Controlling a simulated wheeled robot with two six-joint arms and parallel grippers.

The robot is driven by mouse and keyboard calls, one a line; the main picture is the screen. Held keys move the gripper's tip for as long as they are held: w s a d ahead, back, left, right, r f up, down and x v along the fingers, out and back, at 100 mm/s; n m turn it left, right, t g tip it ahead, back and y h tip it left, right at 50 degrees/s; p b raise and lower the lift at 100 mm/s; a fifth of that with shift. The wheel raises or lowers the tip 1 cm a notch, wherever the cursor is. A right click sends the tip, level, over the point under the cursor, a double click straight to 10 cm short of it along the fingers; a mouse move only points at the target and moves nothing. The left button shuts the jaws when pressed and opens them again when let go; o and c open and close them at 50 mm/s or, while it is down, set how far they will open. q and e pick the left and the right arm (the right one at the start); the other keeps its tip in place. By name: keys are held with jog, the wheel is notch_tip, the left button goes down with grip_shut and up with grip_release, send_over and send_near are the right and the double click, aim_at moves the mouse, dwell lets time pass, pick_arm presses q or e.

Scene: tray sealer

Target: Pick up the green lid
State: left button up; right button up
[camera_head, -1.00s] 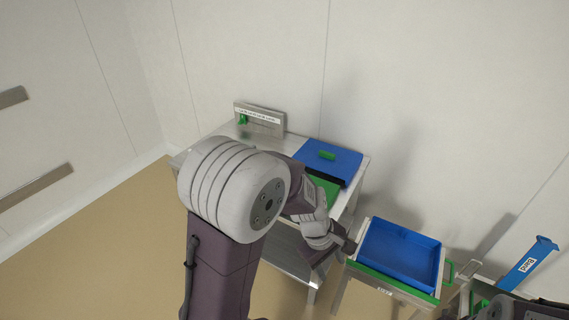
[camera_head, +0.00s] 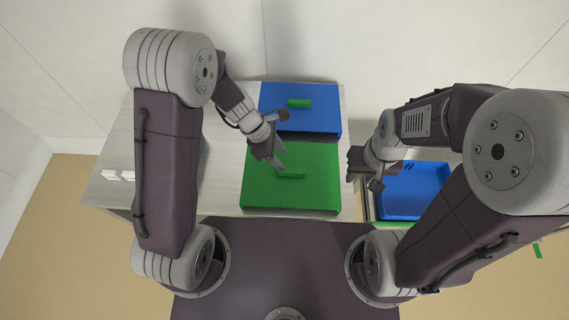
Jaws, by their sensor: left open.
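The green lid (camera_head: 315,192) lies flat on the light table in front of my column, with a small green bar handle (camera_head: 291,176) on top. My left gripper (camera_head: 282,143) is open and empty, above the lid's far left part, with a fingertip just short of the handle in the picture. I cannot tell its height over the lid. My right gripper (camera_head: 363,172) is to the right of the lid, beside the blue tray, with its fingers apart and nothing between them.
A blue lid (camera_head: 315,121) with a green handle (camera_head: 299,103) lies just behind the green one. A blue tray (camera_head: 412,190) stands at the right, partly hidden by my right arm. A white wall closes the back.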

aim_at(291, 170)
pick_arm(q)
jog(key=shift+s+d+f, duration=0.3)
jog(key=shift+d, duration=0.2)
jog(key=x, duration=0.1)
jog(key=b+x, duration=0.1)
jog(key=shift+w+f, duration=0.15)
jog(key=shift+f, duration=0.25)
jog(key=shift+w+a+f, duration=0.15)
jog(key=shift+w+f, duration=0.15)
jog(key=b+x, duration=0.2)
jog(key=x, duration=0.3)
jog(key=shift+s, duration=0.1)
jog(key=shift+c, duration=0.6)
grip_shut()
pick_arm(e)
notch_tip(291, 170, down, 3)
jog(key=shift+s+d, duration=0.1)
